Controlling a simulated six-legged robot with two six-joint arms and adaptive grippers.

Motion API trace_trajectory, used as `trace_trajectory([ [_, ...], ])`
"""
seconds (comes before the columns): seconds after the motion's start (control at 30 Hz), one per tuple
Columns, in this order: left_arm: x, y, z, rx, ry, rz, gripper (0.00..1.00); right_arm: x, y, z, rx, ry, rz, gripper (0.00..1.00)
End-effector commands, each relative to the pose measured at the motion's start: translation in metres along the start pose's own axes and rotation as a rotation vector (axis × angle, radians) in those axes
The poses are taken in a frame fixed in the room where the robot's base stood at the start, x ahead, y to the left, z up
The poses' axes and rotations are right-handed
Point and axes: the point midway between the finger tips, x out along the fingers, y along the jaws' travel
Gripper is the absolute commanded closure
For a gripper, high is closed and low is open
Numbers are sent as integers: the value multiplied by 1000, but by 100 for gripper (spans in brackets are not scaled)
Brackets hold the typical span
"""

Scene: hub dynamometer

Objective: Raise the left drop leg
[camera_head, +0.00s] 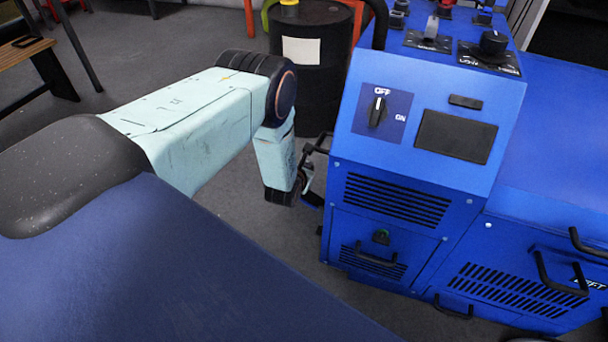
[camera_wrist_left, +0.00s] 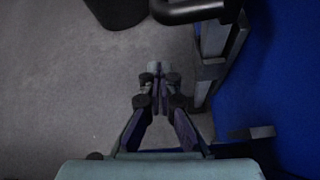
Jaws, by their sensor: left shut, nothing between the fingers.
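The blue dynamometer cabinet (camera_head: 342,225) fills the right of the head view. My left arm reaches to its left side. My left gripper (camera_head: 309,186) is partly hidden by its own wrist there. In the left wrist view the gripper (camera_wrist_left: 158,70) is shut and empty, its fingertips together over grey floor. Just right of the fingers, a grey metal leg-like bracket (camera_wrist_left: 212,45) stands along the blue side, with a black bar handle (camera_wrist_left: 190,10) at its top. This looks like the left drop leg. The handle (camera_head: 318,146) also shows in the head view. The fingers appear apart from both.
A black drum (camera_head: 310,75) with a white label stands behind the arm. A wooden bench (camera_head: 25,50) is at the far left. The cabinet front carries an OFF/ON knob (camera_head: 377,110) and black handles (camera_head: 378,258).

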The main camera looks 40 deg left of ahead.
Motion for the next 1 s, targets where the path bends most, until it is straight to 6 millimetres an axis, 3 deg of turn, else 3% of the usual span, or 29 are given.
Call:
trace_trajectory([
  [0.1, -6, 0, 18, -3, -3, 0, 100, 0, 0, 0, 0, 0, 0, 60],
  [0.3, -12, 0, 33, -2, -2, 0, 100, 2, 0, 0, 0, 0, 0, 60],
  [0.8, -15, 0, 38, -1, -1, 0, 100, 1, 0, 0, 0, 0, 0, 60],
  [1.0, -28, 5, 60, -2, -3, 0, 100, -16, 0, 0, 0, 0, 0, 60],
])
